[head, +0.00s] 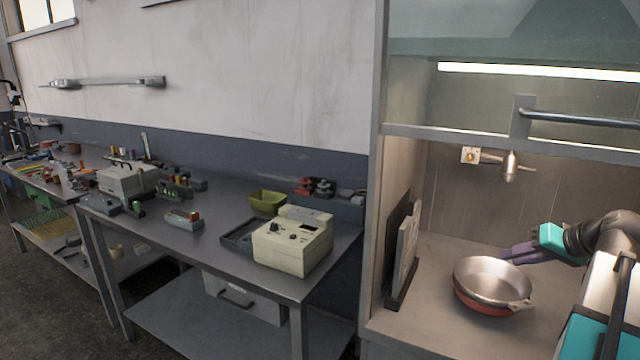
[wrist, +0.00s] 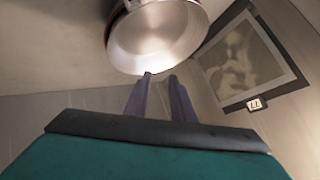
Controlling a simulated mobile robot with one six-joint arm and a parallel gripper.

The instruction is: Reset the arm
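My gripper (head: 508,254) is at the right of the head view, inside the hood alcove, with its dark purple fingers pointing left just behind the pan. The wrist view shows the two fingers (wrist: 161,76) apart, with a gap and nothing between them. A round pan (head: 488,280) with a steel inside and a red-orange outside sits on the counter, and its inside looks empty. In the wrist view the pan (wrist: 157,35) is at the top, beyond the fingertips; I cannot tell whether they touch its rim.
A flat panel (head: 404,257) leans upright at the alcove's left wall. A tap-like fitting (head: 510,168) is on the back wall, and a bar handle (head: 580,119) crosses above. Left of the alcove, a workbench carries a cream instrument box (head: 291,245) and a yellow-green bin (head: 267,203).

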